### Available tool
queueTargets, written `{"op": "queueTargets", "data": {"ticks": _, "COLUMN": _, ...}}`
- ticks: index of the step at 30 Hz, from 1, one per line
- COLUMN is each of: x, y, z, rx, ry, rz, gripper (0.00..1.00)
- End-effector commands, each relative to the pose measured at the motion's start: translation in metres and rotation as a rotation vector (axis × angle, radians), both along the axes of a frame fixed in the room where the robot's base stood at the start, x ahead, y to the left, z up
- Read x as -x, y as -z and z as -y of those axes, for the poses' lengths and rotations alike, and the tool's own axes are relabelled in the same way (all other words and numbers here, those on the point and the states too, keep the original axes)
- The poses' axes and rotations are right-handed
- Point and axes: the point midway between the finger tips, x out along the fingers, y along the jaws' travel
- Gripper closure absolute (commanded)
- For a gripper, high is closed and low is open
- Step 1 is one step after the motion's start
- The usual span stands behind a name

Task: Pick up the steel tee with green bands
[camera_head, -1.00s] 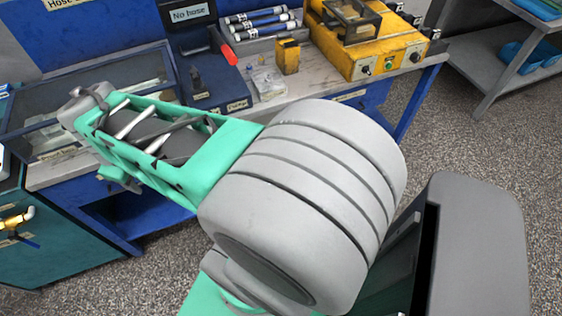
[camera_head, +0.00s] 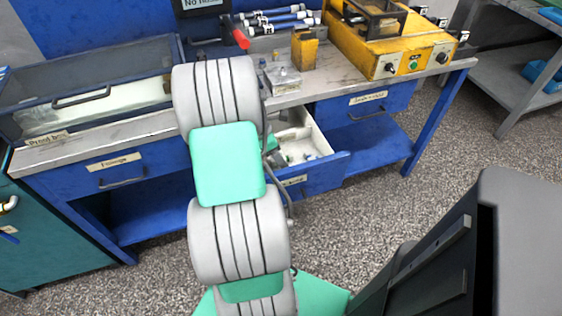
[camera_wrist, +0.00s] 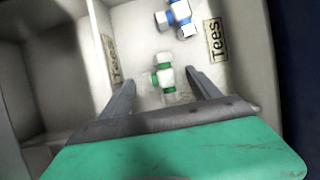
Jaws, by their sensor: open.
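The steel tee with green bands (camera_wrist: 164,78) lies on the white floor of a drawer compartment in the wrist view. My gripper (camera_wrist: 160,82) is open above it, with one finger on each side of the tee in the picture and apart from it. In the head view my arm hides the gripper, and I cannot make out the green-banded tee there. A similar tee with blue bands (camera_wrist: 178,18) lies farther up in the same compartment.
The compartment walls carry "Tees" labels (camera_wrist: 215,39). Empty-looking compartments lie to the left. The open drawer (camera_head: 325,160) juts from the blue bench. A yellow device (camera_head: 395,45), a yellow block (camera_head: 304,49) and a clear box (camera_head: 282,78) stand on the benchtop.

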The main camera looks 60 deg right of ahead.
Motion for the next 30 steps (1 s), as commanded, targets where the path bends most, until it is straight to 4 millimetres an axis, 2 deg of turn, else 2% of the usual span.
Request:
{"op": "queueTargets", "data": {"ticks": 2, "x": 0.0020, "y": 0.0081, "z": 0.0021, "rx": 0.001, "ry": 0.000, "rz": 0.001, "gripper": 0.28}}
{"op": "queueTargets", "data": {"ticks": 8, "x": 0.0015, "y": 0.0073, "z": 0.0023, "rx": 0.001, "ry": -0.001, "rz": 0.001, "gripper": 0.30}}
{"op": "queueTargets", "data": {"ticks": 30, "x": 0.0015, "y": 0.0070, "z": 0.0021, "rx": 0.001, "ry": 0.000, "rz": 0.002, "gripper": 0.90}}
